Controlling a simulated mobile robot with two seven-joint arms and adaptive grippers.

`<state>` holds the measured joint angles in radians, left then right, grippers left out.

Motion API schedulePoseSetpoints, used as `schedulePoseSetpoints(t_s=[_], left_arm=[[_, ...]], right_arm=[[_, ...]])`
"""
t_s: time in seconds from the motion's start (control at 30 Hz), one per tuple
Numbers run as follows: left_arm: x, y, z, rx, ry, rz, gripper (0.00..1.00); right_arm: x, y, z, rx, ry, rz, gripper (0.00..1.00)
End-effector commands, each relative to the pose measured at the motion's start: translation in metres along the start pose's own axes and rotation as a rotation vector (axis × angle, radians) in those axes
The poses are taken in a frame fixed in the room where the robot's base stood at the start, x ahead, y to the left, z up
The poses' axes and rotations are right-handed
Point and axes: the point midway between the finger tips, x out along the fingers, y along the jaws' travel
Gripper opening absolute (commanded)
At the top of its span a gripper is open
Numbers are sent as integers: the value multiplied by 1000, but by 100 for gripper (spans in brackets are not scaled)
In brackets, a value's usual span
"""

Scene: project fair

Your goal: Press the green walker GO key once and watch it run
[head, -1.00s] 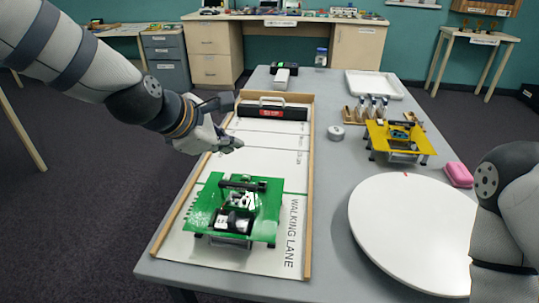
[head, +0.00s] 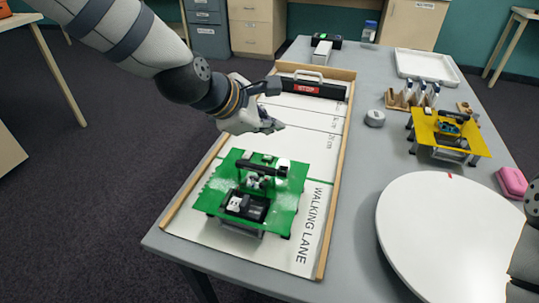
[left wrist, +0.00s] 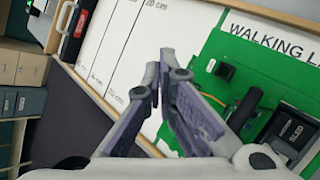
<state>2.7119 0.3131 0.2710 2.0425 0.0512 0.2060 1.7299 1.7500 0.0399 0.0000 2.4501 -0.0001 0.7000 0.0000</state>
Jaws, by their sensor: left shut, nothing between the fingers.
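The green walker (head: 280,205) stands on the near end of the white walking lane (head: 318,150), a flat green plate with black and white parts on top. Part of the walker (left wrist: 208,97) also shows at the right in the left wrist view. I cannot pick out the GO key for certain. My left gripper (head: 276,106) is shut and empty above the lane, just beyond the walker and apart from it. Its fingertips (left wrist: 166,72) meet in the left wrist view. My right gripper is out of view.
A black block with a red STOP label (head: 307,89) closes the far end of the lane, which has wooden rims. A yellow walker (head: 424,128), a grey puck (head: 375,118), a pink case (head: 512,181) and a white round board (head: 445,235) are to the right.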

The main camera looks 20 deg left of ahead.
Motion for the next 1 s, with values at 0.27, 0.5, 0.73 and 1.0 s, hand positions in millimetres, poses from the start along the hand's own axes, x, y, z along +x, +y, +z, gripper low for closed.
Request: schedulePoseSetpoints(t_s=[0.27, 0.5, 0.73, 1.0], left_arm=[[29, -21, -21, -3, 2, -7, 0], [34, -25, -25, -1, 0, -2, 0], [34, -25, -24, 0, 0, -1, 0], [34, -25, -24, 0, 0, -1, 0]], right_arm=[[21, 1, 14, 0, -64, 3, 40], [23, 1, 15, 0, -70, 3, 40], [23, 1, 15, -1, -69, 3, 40], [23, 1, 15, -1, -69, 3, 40]])
